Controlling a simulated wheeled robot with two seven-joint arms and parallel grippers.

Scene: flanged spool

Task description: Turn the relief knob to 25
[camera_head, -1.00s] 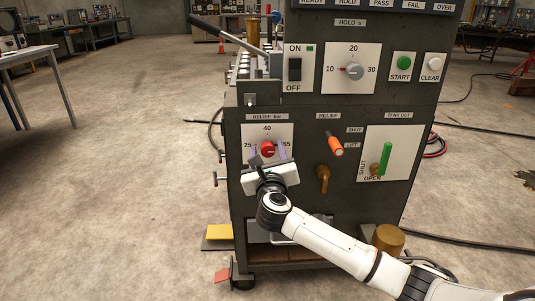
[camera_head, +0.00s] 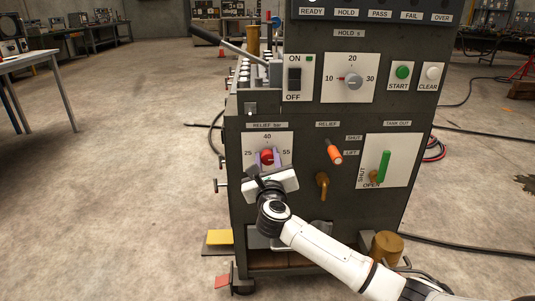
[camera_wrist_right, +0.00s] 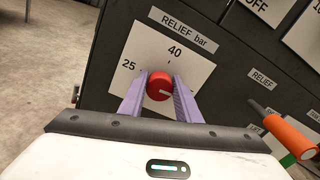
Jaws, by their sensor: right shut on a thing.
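The relief knob (camera_head: 267,156) is red and sits on a white dial plate marked 25, 40 and 55, under the label RELIEF bar. It also shows in the right wrist view (camera_wrist_right: 159,86), where a white pointer line on it points right and slightly down, away from the 25. The 55 mark is hidden there. My right gripper (camera_head: 267,160) reaches up from below, with its purple fingers on both sides of the knob. In the right wrist view the gripper (camera_wrist_right: 160,88) is shut on the knob. My left gripper is out of view.
On the same dark panel are an orange relief lever (camera_head: 334,152), a brass spout (camera_head: 322,185), a green tank-out handle (camera_head: 384,166) and a hold dial (camera_head: 353,82). The orange lever is right of the gripper.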

